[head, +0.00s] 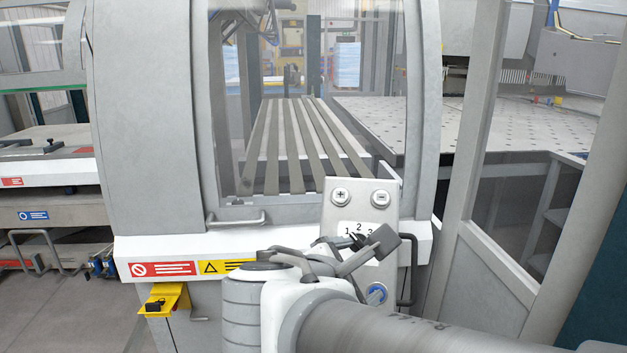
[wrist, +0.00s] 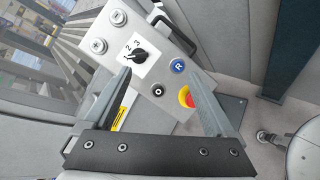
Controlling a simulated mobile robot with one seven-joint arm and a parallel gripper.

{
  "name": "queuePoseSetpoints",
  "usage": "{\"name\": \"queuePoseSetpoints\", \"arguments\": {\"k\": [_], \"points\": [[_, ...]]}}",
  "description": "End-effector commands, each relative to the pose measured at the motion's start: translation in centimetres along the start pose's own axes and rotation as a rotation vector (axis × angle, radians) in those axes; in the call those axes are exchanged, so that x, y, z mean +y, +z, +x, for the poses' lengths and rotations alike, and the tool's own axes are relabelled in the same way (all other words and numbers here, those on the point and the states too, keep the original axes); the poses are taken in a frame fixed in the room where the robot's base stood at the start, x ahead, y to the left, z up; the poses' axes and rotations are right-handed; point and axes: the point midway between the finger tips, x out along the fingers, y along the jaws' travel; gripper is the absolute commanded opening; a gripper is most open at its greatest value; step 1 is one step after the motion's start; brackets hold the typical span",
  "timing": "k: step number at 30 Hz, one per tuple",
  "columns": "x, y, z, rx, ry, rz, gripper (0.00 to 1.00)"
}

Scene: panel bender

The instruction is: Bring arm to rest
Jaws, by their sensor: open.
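My gripper (head: 352,246) is in front of the control panel (head: 387,208) on the machine's front. In the wrist view my gripper (wrist: 158,72) is open, its two fingers spread with nothing between them. The panel's rotary switch (wrist: 141,56), a black knob on a white label, shows beyond the left fingertip. Figures 2 and 3 are readable there. A blue R button (wrist: 177,65) and a black O button (wrist: 157,91) appear between the fingers. A red stop button on yellow (wrist: 186,96) is partly hidden by the right finger. I cannot tell whether a fingertip touches the panel.
The machine's window (head: 300,100) and a grab handle (head: 235,218) are left of the panel. A yellow pedal-like bracket (head: 166,299) sits low at left. A grey frame post (head: 480,120) stands to the right. Open floor (head: 70,315) shows at lower left.

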Motion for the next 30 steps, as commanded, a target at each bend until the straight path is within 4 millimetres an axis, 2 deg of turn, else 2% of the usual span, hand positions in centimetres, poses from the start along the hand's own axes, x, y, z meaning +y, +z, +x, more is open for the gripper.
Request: {"name": "queuePoseSetpoints", "arguments": {"k": [1,3,9,13,18,21,24,30], "points": [[-1.1,1.7,0.1,0.001,-0.064,0.108,0.9],[-3.4,3.3,0.3,0.011,-0.169,0.295,0.9],[-8.8,5.9,-0.8,0.039,-0.447,0.894,0.9],[-10.4,6.4,-2.3,0.061,-0.589,1.288,0.9],[-10.6,6.5,-3.9,0.097,-0.714,1.69,0.9],[-10.4,6.6,-4.4,0.114,-0.753,1.829,0.9],[-10.2,6.5,-4.7,0.124,-0.773,1.894,0.9],[-10.2,6.4,-4.7,0.127,-0.779,1.908,0.9]]}}
